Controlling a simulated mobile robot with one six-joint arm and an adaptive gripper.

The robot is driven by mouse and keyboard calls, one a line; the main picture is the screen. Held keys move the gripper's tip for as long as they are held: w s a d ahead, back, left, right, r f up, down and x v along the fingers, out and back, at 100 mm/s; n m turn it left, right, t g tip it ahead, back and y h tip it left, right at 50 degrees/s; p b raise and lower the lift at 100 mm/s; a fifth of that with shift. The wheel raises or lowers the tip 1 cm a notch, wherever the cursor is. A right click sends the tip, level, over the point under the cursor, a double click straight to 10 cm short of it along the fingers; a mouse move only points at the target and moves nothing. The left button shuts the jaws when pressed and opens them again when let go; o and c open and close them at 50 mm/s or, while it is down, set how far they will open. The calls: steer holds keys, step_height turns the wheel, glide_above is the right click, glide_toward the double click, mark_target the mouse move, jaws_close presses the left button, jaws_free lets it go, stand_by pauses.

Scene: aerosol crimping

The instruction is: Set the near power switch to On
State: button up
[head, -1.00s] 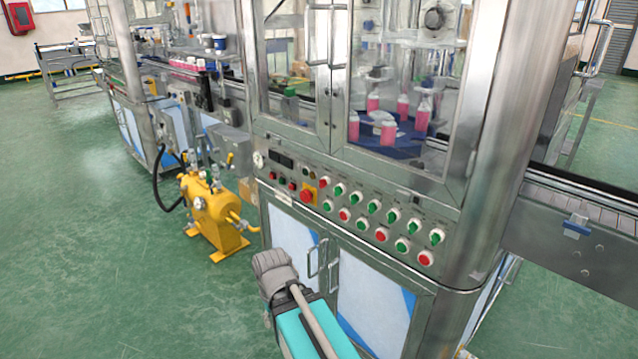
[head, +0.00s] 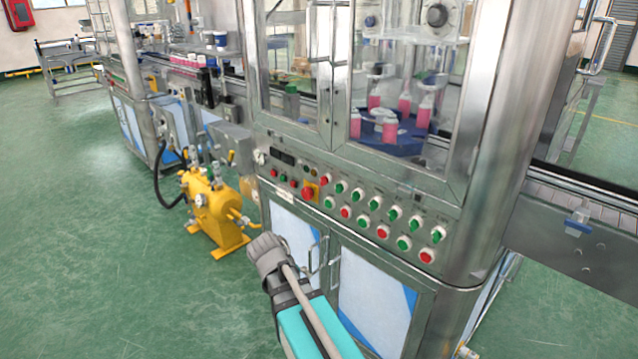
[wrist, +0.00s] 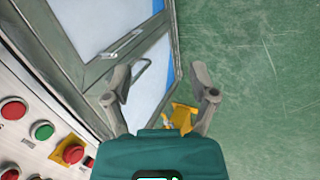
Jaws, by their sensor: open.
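The control panel (head: 350,205) of the steel machine carries rows of red and green buttons and green-faced selector knobs. A round pale dial or switch (head: 260,157) sits at its left end, by a dark display (head: 283,157). I cannot tell which control is the near power switch, and no label is legible. In the wrist view my gripper (wrist: 161,80) is open and empty, with its two grey fingers apart over the cabinet doors and floor. The panel's buttons show at the lower left there, beside the gripper and not between its fingers.
A red emergency button (head: 308,193) on a yellow plate is on the panel. Steel cabinet doors (head: 370,300) with protruding handles lie below it. A yellow tank (head: 215,215) stands on the floor to the left. The green floor (head: 90,270) is open at left.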

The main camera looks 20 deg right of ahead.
steer(key=w+d+r+n+t+h, duration=0.2)
steer(key=w+d+r+n+h, duration=0.3)
steer(key=w+r, duration=0.35)
steer(key=n+t+h, duration=0.3)
steer(key=h, duration=0.4)
glide_toward(322, 182)
steer(key=v, duration=0.4)
steer(key=shift+d+r+p, duration=0.1)
steer(key=shift+r+p, duration=0.1)
steer(key=shift+p, duration=0.15)
steer(key=shift+w+d, duration=0.1)
steer(key=shift+d, duration=0.05)
steer(key=shift+f+x, duration=0.1)
steer(key=shift+x, duration=3.25)
steer(key=shift+f+x, duration=0.15)
steer(key=shift+x, duration=3.25)
steer(key=shift+c, duration=0.2)
jaws_close()
steer(key=shift+a, duration=0.25)
steer(key=shift+d+m, duration=0.15)
steer(key=shift+m, duration=0.15)
